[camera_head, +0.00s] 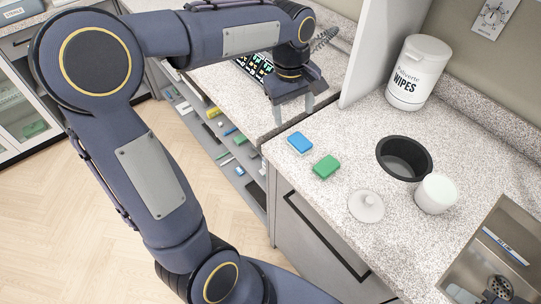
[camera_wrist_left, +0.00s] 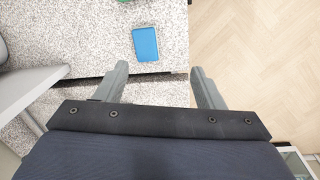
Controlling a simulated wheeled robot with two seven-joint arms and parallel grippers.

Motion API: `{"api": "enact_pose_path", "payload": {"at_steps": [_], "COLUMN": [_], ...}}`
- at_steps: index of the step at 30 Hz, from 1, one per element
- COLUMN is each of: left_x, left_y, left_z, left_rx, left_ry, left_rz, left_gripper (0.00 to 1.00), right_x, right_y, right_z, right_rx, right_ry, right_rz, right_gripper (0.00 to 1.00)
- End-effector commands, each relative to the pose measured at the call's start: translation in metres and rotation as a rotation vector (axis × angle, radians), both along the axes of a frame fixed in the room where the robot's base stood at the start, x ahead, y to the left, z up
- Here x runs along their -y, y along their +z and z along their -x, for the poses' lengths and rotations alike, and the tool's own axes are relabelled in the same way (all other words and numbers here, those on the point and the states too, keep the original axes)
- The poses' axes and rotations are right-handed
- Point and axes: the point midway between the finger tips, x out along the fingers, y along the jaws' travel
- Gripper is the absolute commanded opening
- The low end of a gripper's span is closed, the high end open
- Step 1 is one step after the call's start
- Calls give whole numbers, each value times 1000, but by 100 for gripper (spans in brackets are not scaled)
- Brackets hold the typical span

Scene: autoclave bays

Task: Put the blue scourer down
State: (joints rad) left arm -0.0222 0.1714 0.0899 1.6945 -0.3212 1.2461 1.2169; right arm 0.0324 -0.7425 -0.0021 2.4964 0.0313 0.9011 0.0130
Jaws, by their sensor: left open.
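The blue scourer (camera_head: 300,143) lies flat on the speckled counter (camera_head: 330,190) near its front left corner. It also shows in the left wrist view (camera_wrist_left: 145,44), ahead of the fingertips and apart from them. A green scourer (camera_head: 326,167) lies beside it on the counter. My left gripper (camera_head: 294,113) is open and empty, just behind the blue scourer in the head view. Its two fingers show wide apart in the left wrist view (camera_wrist_left: 157,74). My right gripper is in neither view.
A black pot (camera_head: 404,158), a white jar (camera_head: 435,193) and a round pale lid (camera_head: 366,206) stand to the right. A wipes tub (camera_head: 417,73) is behind, near a white upright panel (camera_head: 383,45). A sink (camera_head: 500,255) is at lower right.

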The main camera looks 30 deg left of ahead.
Motion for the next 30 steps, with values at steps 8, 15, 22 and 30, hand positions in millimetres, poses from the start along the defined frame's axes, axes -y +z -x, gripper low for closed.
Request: {"api": "enact_pose_path", "payload": {"at_steps": [8,15,22,30], "left_x": [5,26,32,31], "left_y": [7,-18,-26,-26], "left_z": [129,186,196,196], "left_rx": [307,521,569,567], "left_ry": [-493,-763,-825,-825], "left_rz": [65,21,2,2], "left_gripper": [62,62,62,62], "right_x": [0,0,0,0], "right_y": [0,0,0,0], "right_z": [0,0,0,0], "right_rx": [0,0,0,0], "right_ry": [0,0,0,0], "right_rz": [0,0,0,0], "right_gripper": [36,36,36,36]}}
